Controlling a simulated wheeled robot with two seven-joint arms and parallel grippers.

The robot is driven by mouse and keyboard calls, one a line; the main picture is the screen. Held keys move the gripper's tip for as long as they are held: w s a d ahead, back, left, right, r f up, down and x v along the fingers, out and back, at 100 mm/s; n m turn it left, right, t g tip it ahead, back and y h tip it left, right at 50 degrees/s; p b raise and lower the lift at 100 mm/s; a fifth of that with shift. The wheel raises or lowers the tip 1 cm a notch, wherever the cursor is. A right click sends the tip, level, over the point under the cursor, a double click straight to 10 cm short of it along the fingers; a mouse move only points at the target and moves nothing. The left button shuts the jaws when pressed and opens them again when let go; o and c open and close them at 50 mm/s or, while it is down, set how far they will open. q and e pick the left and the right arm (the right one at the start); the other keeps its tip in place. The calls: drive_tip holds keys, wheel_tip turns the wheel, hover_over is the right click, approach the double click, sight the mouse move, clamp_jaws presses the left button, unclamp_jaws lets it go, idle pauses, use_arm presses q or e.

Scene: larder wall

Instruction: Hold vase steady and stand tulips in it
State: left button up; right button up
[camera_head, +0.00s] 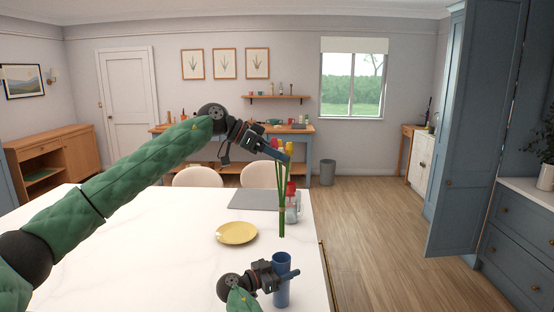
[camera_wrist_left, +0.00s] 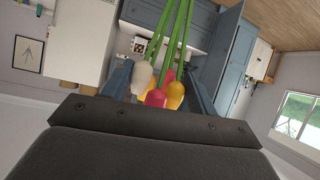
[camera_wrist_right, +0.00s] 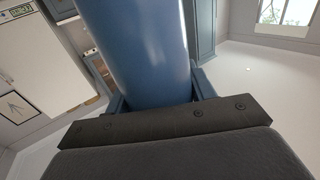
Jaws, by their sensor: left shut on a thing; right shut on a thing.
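The blue vase (camera_head: 281,283) stands upright near the right edge of the white table. My right gripper (camera_head: 285,272) is shut on it, and the vase fills the right wrist view (camera_wrist_right: 140,50). My left gripper (camera_head: 281,152) is shut on the tulips (camera_head: 281,205) near their heads. Their green stems hang straight down, with the lower ends above the vase mouth and apart from it. In the left wrist view the tulip heads (camera_wrist_left: 157,97) are red, yellow and white, between the fingers. The inside of the vase is hidden.
A yellow plate (camera_head: 237,233) and a grey mat (camera_head: 254,199) lie on the white table (camera_head: 150,250). A clear jar with a red top (camera_head: 292,205) stands behind the stems. The table's left part is clear. A tall blue cabinet door (camera_head: 460,180) is at right.

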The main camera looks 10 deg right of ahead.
use_arm(q)
wheel_tip(320, 180, down, 18)
idle(2.3)
drive_tip(key=shift+f, duration=0.15)
drive_tip(key=o, duration=1.2)
drive_tip(key=shift+a, duration=0.1)
drive_tip(key=v, duration=1.2)
use_arm(e)
drive_tip(key=o, duration=1.2)
